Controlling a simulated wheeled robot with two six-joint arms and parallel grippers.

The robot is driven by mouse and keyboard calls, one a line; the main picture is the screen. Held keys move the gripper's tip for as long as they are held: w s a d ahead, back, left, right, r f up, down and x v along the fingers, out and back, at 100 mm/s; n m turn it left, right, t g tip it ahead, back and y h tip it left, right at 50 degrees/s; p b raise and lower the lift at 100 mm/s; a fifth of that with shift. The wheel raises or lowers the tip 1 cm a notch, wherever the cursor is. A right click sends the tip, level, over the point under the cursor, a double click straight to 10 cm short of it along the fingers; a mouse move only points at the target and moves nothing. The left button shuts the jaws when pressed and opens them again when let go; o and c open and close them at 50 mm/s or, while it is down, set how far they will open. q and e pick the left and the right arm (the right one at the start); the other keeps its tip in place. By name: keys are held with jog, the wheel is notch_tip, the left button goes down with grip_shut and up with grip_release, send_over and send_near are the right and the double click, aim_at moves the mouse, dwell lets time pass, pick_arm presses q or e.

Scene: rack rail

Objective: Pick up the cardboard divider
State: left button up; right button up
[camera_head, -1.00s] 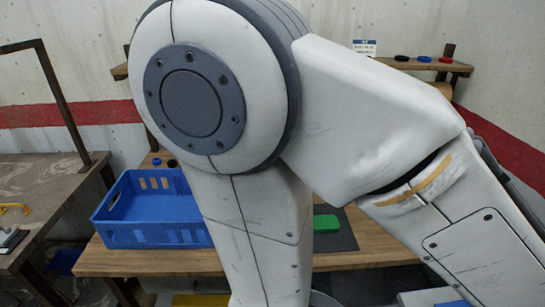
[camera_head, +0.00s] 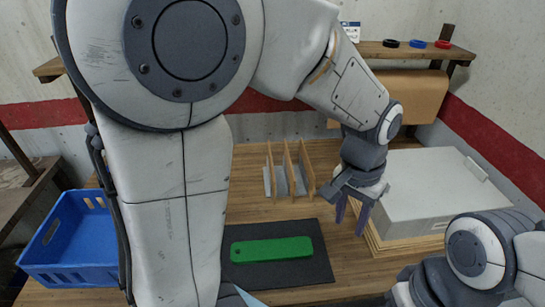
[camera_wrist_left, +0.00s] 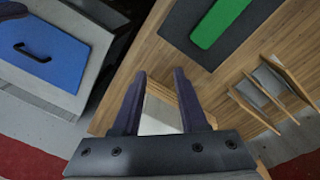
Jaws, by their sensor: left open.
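Three thin, tan upright panels stand in a slotted rack on the wooden table in the head view (camera_head: 289,172). They look like wood or cardboard, and I cannot tell which is the cardboard divider. My right gripper is not in view.
A green block (camera_head: 272,249) lies on a dark mat (camera_head: 318,279). A grey-white box (camera_head: 425,185) stands right of my left gripper. A blue crate (camera_head: 72,272) is at left. My right arm fills the lower right.

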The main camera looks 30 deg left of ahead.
pick_arm(q)
jog(key=w+a+r+n+p, duration=0.25)
jog(key=w+a, duration=0.25)
jog(key=w, duration=0.3)
jog(key=n+p, duration=0.3)
jog(key=n, duration=0.5)
send_near(271, 158)
jog(key=s+d, duration=0.1)
jog(key=shift+m+y, duration=0.25)
jog(key=shift+y, duration=0.15)
notch_tip(271, 158, down, 5)
jog(key=shift+a+r+p, duration=0.1)
jog(key=shift+p, duration=0.7)
jog(key=f+p, duration=0.1)
jog(key=f, duration=0.1)
jog(key=w+f+p, duration=0.1)
jog(key=f+p, duration=0.1)
jog(key=f, duration=0.1)
jog(key=shift+f, duration=0.45)
grip_shut()
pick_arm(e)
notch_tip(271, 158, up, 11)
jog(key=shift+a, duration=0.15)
